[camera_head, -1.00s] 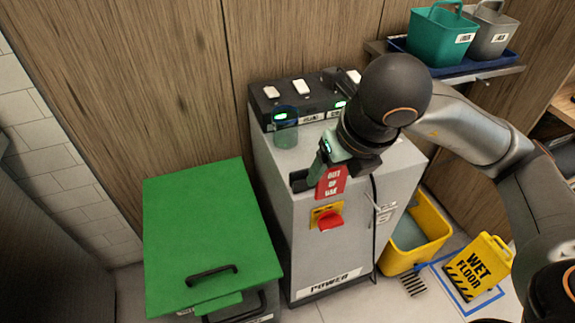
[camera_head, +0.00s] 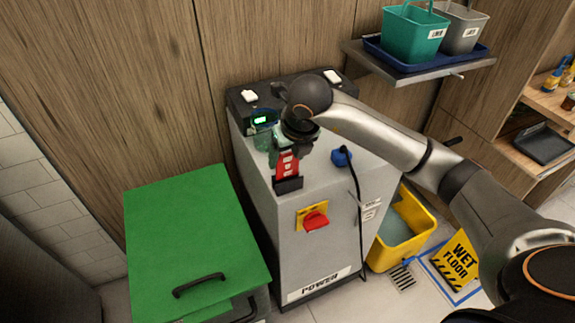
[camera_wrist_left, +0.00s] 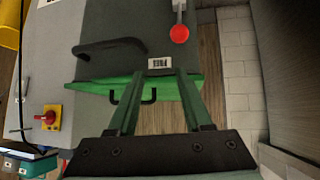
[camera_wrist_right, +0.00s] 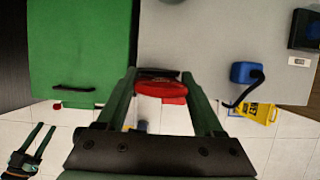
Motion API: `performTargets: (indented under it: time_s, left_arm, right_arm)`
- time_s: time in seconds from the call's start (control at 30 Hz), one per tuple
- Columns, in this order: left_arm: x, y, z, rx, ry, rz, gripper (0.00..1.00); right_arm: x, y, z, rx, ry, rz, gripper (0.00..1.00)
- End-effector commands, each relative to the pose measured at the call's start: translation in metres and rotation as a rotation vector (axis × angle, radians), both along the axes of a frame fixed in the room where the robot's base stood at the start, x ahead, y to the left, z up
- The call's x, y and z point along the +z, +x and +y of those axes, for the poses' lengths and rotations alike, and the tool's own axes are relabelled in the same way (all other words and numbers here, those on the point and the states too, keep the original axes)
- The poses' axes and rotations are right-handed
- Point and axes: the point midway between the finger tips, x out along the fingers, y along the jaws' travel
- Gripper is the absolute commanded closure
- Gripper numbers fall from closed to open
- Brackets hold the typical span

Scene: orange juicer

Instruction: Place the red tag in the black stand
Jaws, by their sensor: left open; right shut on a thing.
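The red tag (camera_head: 288,163), with white lettering, is upright at the top front edge of the grey machine. My right gripper (camera_head: 285,150) is shut on its upper part. The black stand (camera_head: 287,185) is directly below, and the tag's lower end meets it; I cannot tell whether it sits inside the slot. In the right wrist view the tag (camera_wrist_right: 166,88) lies between the fingers, with the dark stand (camera_wrist_right: 158,72) beside it. My left gripper (camera_wrist_left: 154,75) is open and empty in the left wrist view, in front of the green-lidded bin.
The grey machine (camera_head: 245,160) has a red switch (camera_head: 315,220) on its front and a blue plug (camera_head: 341,156) with a black cord on top. The green-lidded bin (camera_head: 190,235) stands left. A yellow bucket (camera_head: 408,240) and wet-floor sign (camera_head: 458,262) stand right.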

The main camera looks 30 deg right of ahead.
Motion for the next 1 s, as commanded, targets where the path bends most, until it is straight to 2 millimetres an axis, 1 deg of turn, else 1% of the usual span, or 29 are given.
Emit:
performTargets:
  time_s: [0.03, 0.1, 0.2, 0.47, 0.6, 0.63, 0.8, 0.9, 1.0]
  left_arm:
    - [0.001, 0.000, 0.000, 0.000, 0.000, 0.000, 0.50]
    - [0.002, 0.000, 0.000, 0.000, 0.000, -0.001, 0.50]
    - [0.003, 0.000, 0.000, 0.001, 0.000, -0.003, 0.50]
    - [0.003, 0.000, 0.001, 0.002, 0.000, -0.004, 0.50]
    - [-0.003, 0.000, 0.001, 0.002, 0.001, -0.002, 0.50]
    - [-0.002, 0.000, 0.001, 0.001, 0.000, -0.001, 0.50]
    - [-0.002, 0.000, 0.001, 0.001, 0.001, 0.002, 0.50]
    - [-0.001, 0.000, 0.001, 0.001, 0.001, 0.002, 0.50]
    - [-0.001, 0.000, 0.000, 0.000, 0.000, 0.002, 0.50]
  right_arm:
    - [-0.010, -0.001, 0.000, 0.000, 0.000, 0.007, 0.84]
    - [-0.020, -0.001, 0.000, 0.000, 0.000, 0.007, 0.84]
    - [-0.029, -0.001, 0.000, 0.000, -0.001, 0.003, 0.84]
    - [-0.030, -0.001, 0.000, 0.000, 0.000, 0.001, 0.84]
    - [-0.035, -0.001, 0.000, 0.000, 0.000, 0.001, 0.84]
    - [-0.035, -0.001, 0.000, 0.000, 0.000, 0.001, 0.30]
    - [-0.034, -0.001, 0.000, 0.000, 0.000, 0.001, 0.11]
    - [-0.034, -0.001, 0.000, 0.000, 0.000, 0.001, 0.01]
    - [-0.033, -0.001, 0.000, 0.000, 0.000, 0.001, 0.01]
